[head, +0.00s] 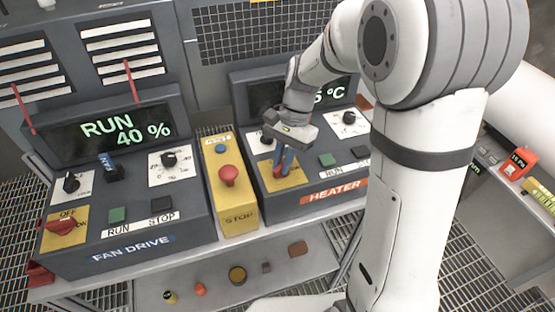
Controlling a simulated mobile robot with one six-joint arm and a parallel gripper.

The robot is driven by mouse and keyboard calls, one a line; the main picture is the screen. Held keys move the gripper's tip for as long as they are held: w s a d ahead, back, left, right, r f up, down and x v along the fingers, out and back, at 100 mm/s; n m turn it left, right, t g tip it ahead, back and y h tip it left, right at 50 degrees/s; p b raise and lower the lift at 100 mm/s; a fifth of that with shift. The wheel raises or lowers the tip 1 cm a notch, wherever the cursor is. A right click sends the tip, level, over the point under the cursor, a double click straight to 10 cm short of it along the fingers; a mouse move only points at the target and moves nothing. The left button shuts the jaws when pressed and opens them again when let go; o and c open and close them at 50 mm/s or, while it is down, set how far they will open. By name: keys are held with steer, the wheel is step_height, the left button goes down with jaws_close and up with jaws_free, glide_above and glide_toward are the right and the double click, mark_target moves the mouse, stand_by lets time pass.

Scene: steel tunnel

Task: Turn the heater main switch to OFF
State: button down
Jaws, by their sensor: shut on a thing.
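The heater panel (316,207), marked HEATER on a red label, is a dark console right of the middle in the head view. Its main switch sits on a yellow plate (269,184) at the panel's left. My gripper (284,169) points down over this plate and is shut on the switch handle. The fingers and wrist hide most of the handle and the plate's lettering, so I cannot read whether it stands at ON or OFF. The heater display (339,91) is partly hidden by my arm; only "5 °C" shows.
A yellow box with a red STOP button (229,175) stands close left of the heater panel. The fan drive panel (130,235), reading RUN 40 %, is farther left with its own red switch (62,227). Heater RUN button (327,160) and a knob (348,118) lie right of my gripper.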

steer(key=n+h, duration=0.1)
steer(key=n, duration=0.1)
steer(key=n+h, duration=0.1)
steer(key=n, duration=0.2)
steer(key=shift+n+g, duration=0.3)
steer(key=shift+g, duration=0.1)
steer(key=n+h, duration=0.1)
steer(key=n, duration=0.3)
steer(key=shift+w+a+n+h, duration=0.1)
steer(key=shift+a+n+h, duration=0.05)
steer(key=shift+n+h, duration=0.25)
steer(key=shift+r, duration=0.1)
steer(key=c, duration=1.4)
jaws_free()
steer(key=shift+c, duration=0.2)
steer(key=shift+w, duration=0.1)
steer(key=v, duration=0.7)
steer(key=shift+r+b, duration=0.3)
steer(key=shift+b, duration=0.1)
